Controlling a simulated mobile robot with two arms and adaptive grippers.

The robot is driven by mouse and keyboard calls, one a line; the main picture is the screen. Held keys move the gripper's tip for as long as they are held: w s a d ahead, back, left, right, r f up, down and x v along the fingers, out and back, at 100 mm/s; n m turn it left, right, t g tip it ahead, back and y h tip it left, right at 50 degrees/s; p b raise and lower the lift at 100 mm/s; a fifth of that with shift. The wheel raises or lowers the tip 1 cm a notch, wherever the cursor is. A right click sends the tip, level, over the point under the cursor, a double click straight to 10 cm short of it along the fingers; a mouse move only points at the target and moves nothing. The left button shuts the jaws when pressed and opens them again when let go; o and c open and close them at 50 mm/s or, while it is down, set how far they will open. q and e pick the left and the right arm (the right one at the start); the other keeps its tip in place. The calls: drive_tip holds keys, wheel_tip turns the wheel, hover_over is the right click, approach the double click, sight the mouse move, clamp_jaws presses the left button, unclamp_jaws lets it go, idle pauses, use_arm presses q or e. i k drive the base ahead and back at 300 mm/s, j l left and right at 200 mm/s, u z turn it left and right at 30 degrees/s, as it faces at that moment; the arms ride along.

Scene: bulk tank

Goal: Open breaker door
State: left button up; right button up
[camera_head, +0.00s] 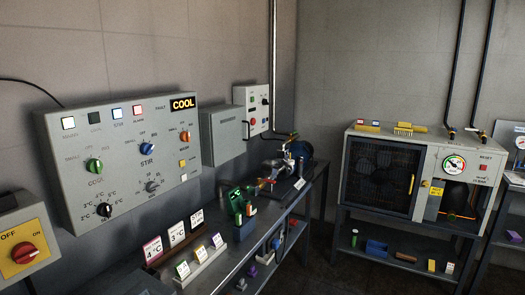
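A plain grey wall box (221,136), which looks like the breaker box, hangs on the back wall to the right of the large control panel. Its front door appears shut, with a small dark handle (246,130) near its right edge. The inside of the box is hidden. Neither of my grippers shows in the head view.
The control panel (125,150) and a red rotary switch (24,252) are on the left. Below the box, a workbench (215,262) carries temperature cards, green-handled tools (240,203) and a pump (285,168). A compressor cabinet (385,175) stands on the right. Dark floor shows between bench and cabinet.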

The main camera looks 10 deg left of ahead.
sight(228, 127)
drive_tip(key=i+l+u, duration=0.25)
drive_tip(key=i+l, duration=1.05)
drive_tip(key=i, duration=0.05)
